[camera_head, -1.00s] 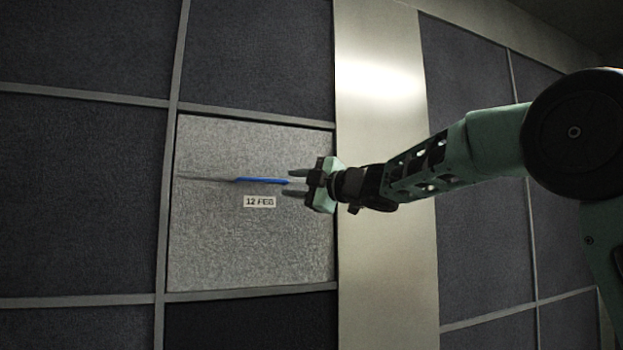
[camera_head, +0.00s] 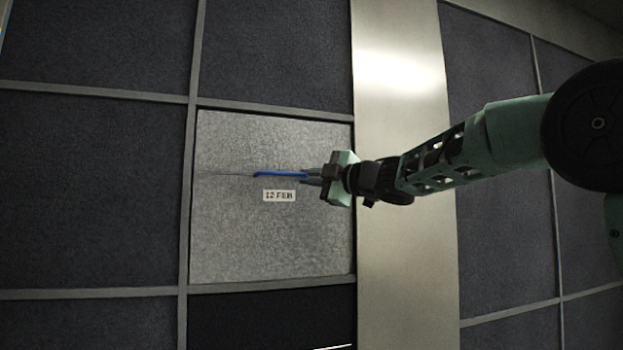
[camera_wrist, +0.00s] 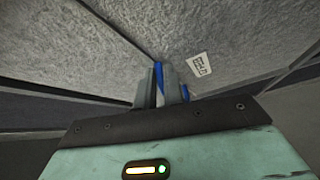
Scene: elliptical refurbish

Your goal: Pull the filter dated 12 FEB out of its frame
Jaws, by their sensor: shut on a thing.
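The light grey filter (camera_head: 240,235) with the label "12 FEB" (camera_head: 280,196) fills its square in the frame (camera_head: 187,210), in the head view. A blue strip (camera_head: 280,174) lies across its face above the label. My gripper (camera_head: 312,176) is shut on the right end of the blue strip. In the wrist view the two fingers (camera_wrist: 162,88) close on the blue strip (camera_wrist: 159,72), and the filter face (camera_wrist: 120,45) and label (camera_wrist: 200,65) show beyond them. The label is too small to read there.
Dark filter panels (camera_head: 90,190) in grey bars surround the light one. A smooth metal column (camera_head: 405,250) stands right of it, behind my arm. The square below (camera_head: 270,320) is very dark, with a thin bright line near its bottom.

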